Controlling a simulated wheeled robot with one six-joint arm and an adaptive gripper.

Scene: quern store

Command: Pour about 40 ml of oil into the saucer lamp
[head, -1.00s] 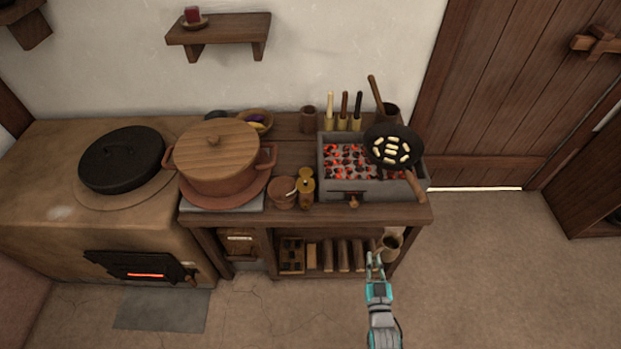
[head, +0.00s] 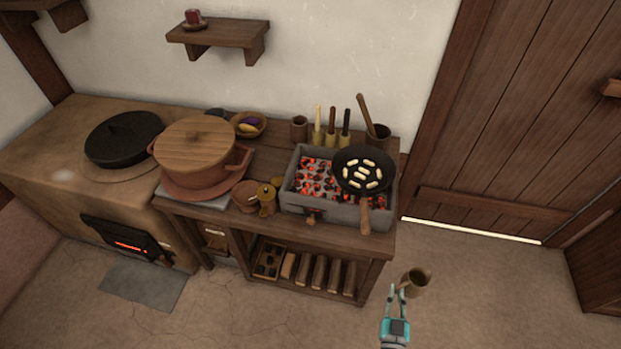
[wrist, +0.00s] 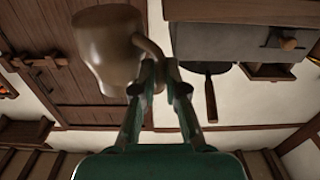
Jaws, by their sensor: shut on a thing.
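My gripper (head: 397,291) is shut on the handle of a brown jug (head: 417,282) and holds it in the air over the floor, to the right of the table. The wrist view shows the jug (wrist: 105,45) at upper left, with its curved handle between my fingers (wrist: 160,72). In the head view the jug's dark mouth faces up, slightly tilted; its contents cannot be made out. I cannot identify a saucer lamp for certain. A small dish with a red candle-like thing (head: 193,18) stands on the wall shelf.
A wooden table (head: 240,225) holds a lidded pot (head: 195,150), a glowing charcoal brazier (head: 300,200) and a pan (head: 362,172) with pale pieces. A clay stove (head: 60,180) stands left. A door (head: 530,140) is at right. The floor (head: 500,290) at right is clear.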

